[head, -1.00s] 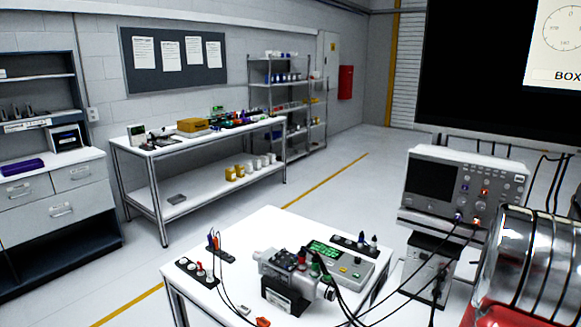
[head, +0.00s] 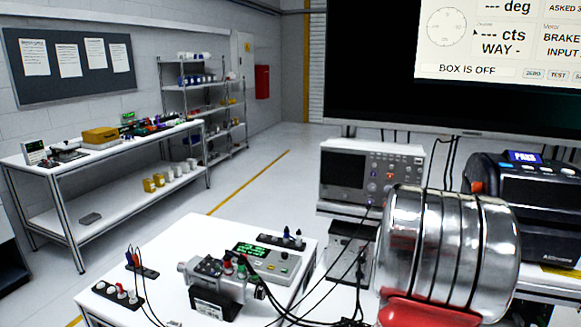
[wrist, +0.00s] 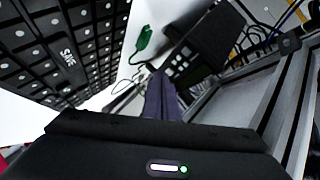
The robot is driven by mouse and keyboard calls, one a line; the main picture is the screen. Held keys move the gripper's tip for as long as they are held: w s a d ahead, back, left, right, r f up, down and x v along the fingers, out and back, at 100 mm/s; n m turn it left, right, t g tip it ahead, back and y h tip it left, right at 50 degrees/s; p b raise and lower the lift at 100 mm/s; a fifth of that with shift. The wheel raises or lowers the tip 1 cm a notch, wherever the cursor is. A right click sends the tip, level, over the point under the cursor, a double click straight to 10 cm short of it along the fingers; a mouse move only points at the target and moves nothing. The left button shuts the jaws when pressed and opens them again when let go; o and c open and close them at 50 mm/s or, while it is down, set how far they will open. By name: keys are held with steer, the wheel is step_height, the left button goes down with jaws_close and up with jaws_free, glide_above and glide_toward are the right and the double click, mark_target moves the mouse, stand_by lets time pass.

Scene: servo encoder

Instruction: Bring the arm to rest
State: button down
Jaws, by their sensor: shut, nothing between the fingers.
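In the wrist view, my gripper (wrist: 160,80) shows as two dark fingers pressed together, with nothing between them. They reach out past a dark housing with a lit strip. In this view a large black keyboard-like panel marked SAVE is at the upper left and a dark box lies beyond the fingertips. In the head view my gripper cannot be made out. A polished metal and red body, which I take to be part of my arm, fills the lower right there.
A white bench (head: 150,255) carries a servo unit (head: 215,285) with cables and a box with a green display (head: 262,258). An oscilloscope (head: 370,172) and a label printer (head: 525,205) stand behind. A screen (head: 495,40) reads BOX IS OFF. Open floor (head: 250,160) lies at the centre back.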

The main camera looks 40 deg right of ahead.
steer(key=shift+s+a+r, duration=0.1)
steer(key=shift+s+a, duration=0.15)
steer(key=shift+a, duration=0.1)
